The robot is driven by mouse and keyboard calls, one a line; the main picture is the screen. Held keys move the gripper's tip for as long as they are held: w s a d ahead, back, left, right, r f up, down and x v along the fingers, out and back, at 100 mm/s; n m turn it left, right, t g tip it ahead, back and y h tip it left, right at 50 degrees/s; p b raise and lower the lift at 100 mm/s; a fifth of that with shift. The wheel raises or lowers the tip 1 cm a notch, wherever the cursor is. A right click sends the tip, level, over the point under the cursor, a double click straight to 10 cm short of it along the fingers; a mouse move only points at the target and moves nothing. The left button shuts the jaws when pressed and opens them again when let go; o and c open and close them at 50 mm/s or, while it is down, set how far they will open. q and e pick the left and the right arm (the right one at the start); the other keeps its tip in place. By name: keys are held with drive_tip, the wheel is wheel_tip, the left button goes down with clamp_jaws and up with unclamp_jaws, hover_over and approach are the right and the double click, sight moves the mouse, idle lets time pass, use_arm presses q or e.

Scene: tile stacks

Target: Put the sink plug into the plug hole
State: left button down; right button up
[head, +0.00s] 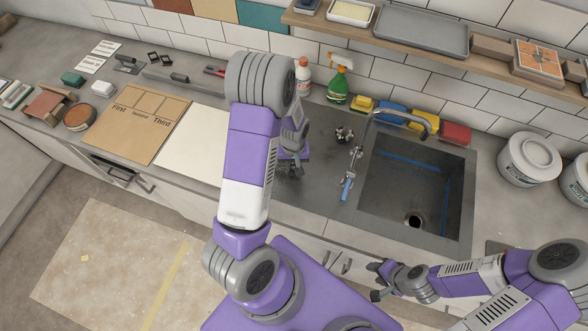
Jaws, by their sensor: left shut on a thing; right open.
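The sink (408,180) is a dark grey basin right of centre. My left gripper (291,168) is over the grey draining area left of the sink, apart from the hole. It is shut on a small dark thing, which I take to be the sink plug; fingers and arm hide most of it. My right gripper (378,281) is open and empty, low in front of the counter edge, below the sink.
A curved tap (372,122) with cross handles stands at the sink's back left. A blue-handled tool (347,188) lies left of the basin. White buckets (528,160) stand right.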

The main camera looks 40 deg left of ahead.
sight(293, 164)
use_arm(q)
drive_tip(key=shift+r+p, duration=1.3)
drive_tip(key=shift+r, duration=0.6)
drive_tip(key=shift+f, duration=0.1)
